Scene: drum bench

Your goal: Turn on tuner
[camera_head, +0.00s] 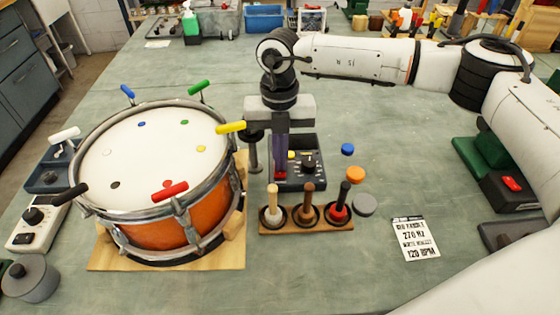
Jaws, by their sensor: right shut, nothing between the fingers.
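A dark blue-grey box (313,181) with a black knob and small yellow and white marks lies on the bench right of the drum. It looks like the tuner, though no label on it can be read. My right gripper (280,172) points down over the left part of this box, shut and empty. Its fingertips are at or just above something red there; I cannot tell whether they touch. The gripper hides the box's left part. My left gripper is not in view.
An orange drum (152,157) with coloured key handles stands on a wooden base close left. A wooden rack (318,227) with three handled tools is just in front. Blue (347,149) and orange (356,174) discs lie right. A white card (415,238) lies on clear bench.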

